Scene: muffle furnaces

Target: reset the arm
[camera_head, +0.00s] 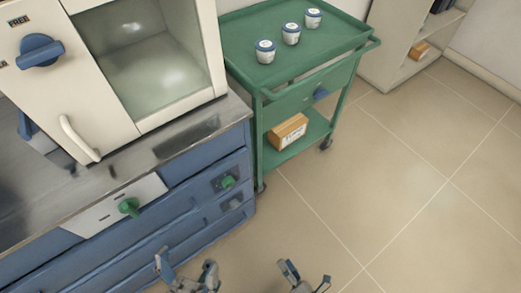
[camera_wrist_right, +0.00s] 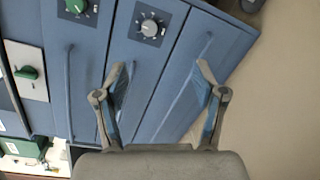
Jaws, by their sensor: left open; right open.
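My left gripper (camera_head: 186,268) shows at the bottom of the head view, in front of the blue cabinet, with its fingers apart and nothing between them. My right gripper (camera_head: 304,278) is to its right at the bottom edge, above the tiled floor, open and empty. In the right wrist view, the right gripper (camera_wrist_right: 165,80) has its two fingers spread wide, with the blue cabinet front (camera_wrist_right: 180,85) behind them. Neither gripper visibly holds anything.
A cream furnace (camera_head: 100,120) with a window stands on the metal-topped blue cabinet (camera_head: 160,225). A green cart (camera_head: 240,45) carries three small jars (camera_head: 291,34) and, below, a box (camera_head: 288,132). A shelf (camera_head: 400,50) stands behind. The floor (camera_head: 420,200) at right is clear.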

